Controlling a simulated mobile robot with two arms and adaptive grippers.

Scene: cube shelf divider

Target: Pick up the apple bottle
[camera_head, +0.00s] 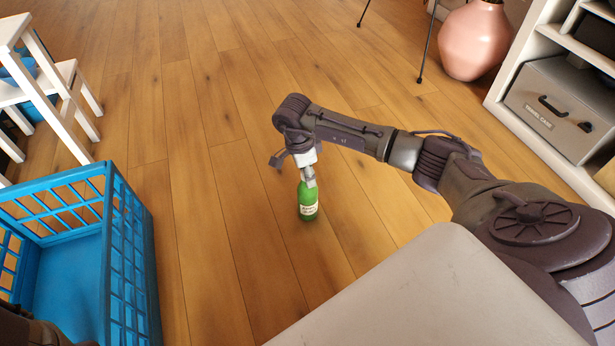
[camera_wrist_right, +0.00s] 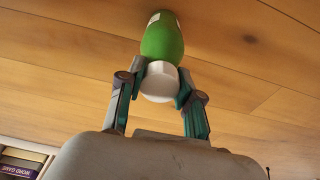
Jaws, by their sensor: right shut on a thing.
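The apple bottle (camera_head: 308,201) is green with a pale label and hangs below my right gripper (camera_head: 307,175) in the head view. In the right wrist view the green bottle (camera_wrist_right: 163,42) has a white cap, and the fingers of my right gripper (camera_wrist_right: 161,88) are closed on both sides of that cap. The bottle looks upright. I cannot tell for sure whether its base touches the floor. My left gripper does not show; only a dark piece of my left arm is at the lower left corner of the head view.
A blue crate (camera_head: 112,262) stands on the wooden floor at the left. A white stool (camera_head: 62,75) is at the upper left. A pink vase (camera_head: 474,42) and a shelf with a grey box (camera_head: 560,108) are at the upper right. The floor around the bottle is clear.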

